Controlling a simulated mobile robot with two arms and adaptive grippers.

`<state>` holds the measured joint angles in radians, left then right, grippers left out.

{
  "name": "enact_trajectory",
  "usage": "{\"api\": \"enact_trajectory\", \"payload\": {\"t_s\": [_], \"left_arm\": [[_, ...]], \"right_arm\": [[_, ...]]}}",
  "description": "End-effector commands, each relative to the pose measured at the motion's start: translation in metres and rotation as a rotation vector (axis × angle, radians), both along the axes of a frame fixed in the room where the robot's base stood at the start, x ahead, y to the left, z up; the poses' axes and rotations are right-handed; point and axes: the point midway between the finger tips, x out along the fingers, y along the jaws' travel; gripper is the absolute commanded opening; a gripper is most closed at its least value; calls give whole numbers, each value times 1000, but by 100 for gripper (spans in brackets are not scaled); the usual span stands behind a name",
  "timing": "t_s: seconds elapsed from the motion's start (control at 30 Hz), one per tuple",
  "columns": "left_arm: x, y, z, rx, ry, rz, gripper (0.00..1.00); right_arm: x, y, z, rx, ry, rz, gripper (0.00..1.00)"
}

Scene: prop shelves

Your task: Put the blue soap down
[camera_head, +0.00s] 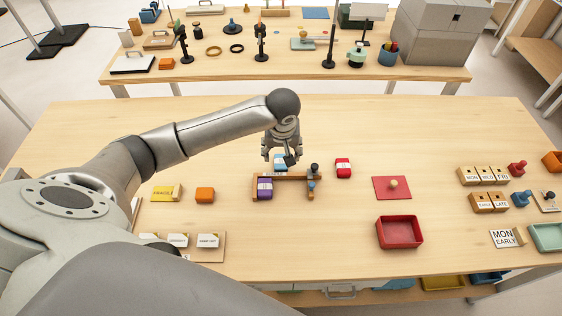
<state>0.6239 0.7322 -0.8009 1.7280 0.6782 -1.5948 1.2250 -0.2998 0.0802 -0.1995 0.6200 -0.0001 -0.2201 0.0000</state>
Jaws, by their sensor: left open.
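The blue soap (280,167), a small light-blue block with a pale label, sits at the back of a brown wooden frame (294,177) in the middle of the table. My left gripper (281,160) points down right over it, open, with its fingers partly hiding the block. I cannot tell whether the fingers touch it. A purple soap (264,189) sits at the left front of the frame. A red soap (343,167) lies apart on the table, to the right of the frame. My right gripper is not in view.
A dark-knobbed piece (314,169) stands at the frame's right end. A red mat (391,181) and a red tray (400,220) lie to the right. Table (430,120) is clear at the back.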

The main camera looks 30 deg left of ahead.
Motion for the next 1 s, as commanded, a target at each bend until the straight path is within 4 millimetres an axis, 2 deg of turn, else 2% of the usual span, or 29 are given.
{"api": "enact_trajectory", "payload": {"t_s": [0.1, 0.37, 0.63, 0.77, 1.0], "left_arm": [[4, 3, -17, 1, 1, 0, 62], [9, 6, -34, 1, -2, -1, 62], [17, 13, -68, 2, -2, -2, 62], [19, 14, -75, 2, -3, -4, 62], [19, 14, -75, 2, -5, -4, 61]], "right_arm": [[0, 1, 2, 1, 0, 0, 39], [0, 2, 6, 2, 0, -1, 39], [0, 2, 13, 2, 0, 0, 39], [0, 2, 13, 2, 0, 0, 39], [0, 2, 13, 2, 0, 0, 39]]}}
